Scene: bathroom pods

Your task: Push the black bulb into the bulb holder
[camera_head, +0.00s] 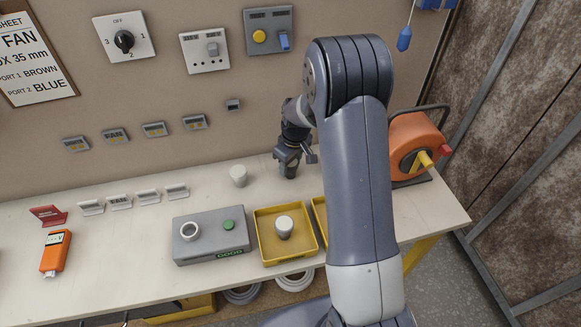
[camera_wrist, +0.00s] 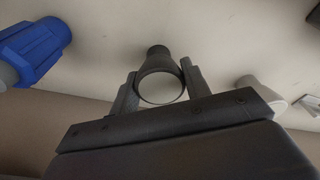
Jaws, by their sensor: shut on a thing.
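The black bulb (camera_wrist: 157,60) is between the two fingers of my gripper (camera_wrist: 160,88) in the wrist view, with its pale round end facing the camera. The fingers are shut on it from both sides. In the head view my gripper (camera_head: 288,165) is low over the back of the bench, and the bulb is hard to tell apart from the dark fingers. Nothing shows in the ring.
A white bulb (camera_head: 238,175) stands left of my gripper. A yellow tray (camera_head: 263,253) holds another white bulb (camera_head: 284,227); a second tray is partly hidden by my arm. An orange cable reel (camera_head: 416,145) stands right. An orange device (camera_head: 55,253) lies left. Wall panels rise behind.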

